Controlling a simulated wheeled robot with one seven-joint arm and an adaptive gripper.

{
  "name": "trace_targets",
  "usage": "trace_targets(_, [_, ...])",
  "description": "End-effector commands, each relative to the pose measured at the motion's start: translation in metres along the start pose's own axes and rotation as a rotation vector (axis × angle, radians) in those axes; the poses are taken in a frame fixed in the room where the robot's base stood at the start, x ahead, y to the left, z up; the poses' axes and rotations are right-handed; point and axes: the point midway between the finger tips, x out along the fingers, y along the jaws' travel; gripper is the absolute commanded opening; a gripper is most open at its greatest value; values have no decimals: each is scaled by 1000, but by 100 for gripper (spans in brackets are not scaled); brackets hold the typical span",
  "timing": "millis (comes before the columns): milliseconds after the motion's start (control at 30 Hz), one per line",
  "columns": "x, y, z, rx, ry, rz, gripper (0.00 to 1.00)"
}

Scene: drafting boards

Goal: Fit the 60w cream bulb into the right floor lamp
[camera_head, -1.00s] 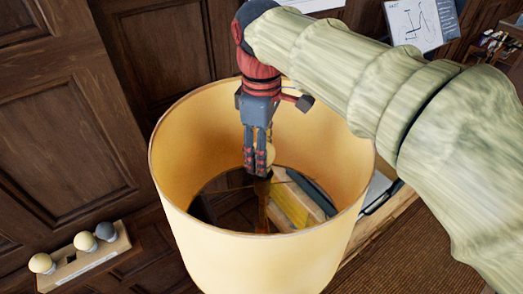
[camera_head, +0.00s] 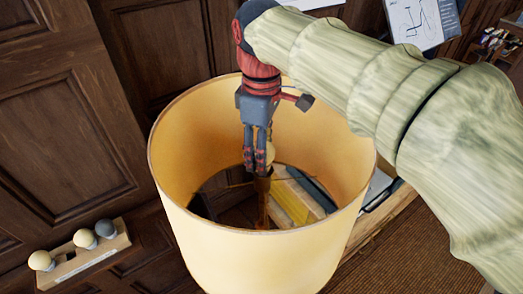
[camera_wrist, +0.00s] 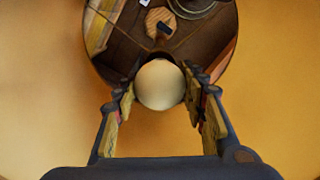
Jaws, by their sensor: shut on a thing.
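My gripper (camera_head: 258,166) points down inside a cream lampshade (camera_head: 245,255), open at the top. It is shut on a cream bulb (camera_wrist: 160,85), whose round globe shows between the two fingers in the wrist view. In the head view only a sliver of the bulb (camera_head: 270,153) shows beside the fingers. The lamp's brown stem (camera_head: 263,203) stands right below the fingertips. The bulb's base and the socket are hidden, so I cannot tell whether they touch. The wattage cannot be read.
A wooden bulb rack (camera_head: 95,257) at the lower left holds two cream bulbs and a grey bulb (camera_head: 105,229), with a dark gap among them. The shade wall surrounds my gripper on all sides. A wooden panelled wall (camera_head: 50,120) stands behind.

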Motion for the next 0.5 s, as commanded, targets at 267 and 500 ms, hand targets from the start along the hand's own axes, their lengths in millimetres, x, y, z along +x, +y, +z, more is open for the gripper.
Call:
trace_targets(267, [4, 0, 0, 0, 0, 0, 26])
trace_targets(500, [5, 0, 0, 0, 0, 0, 48])
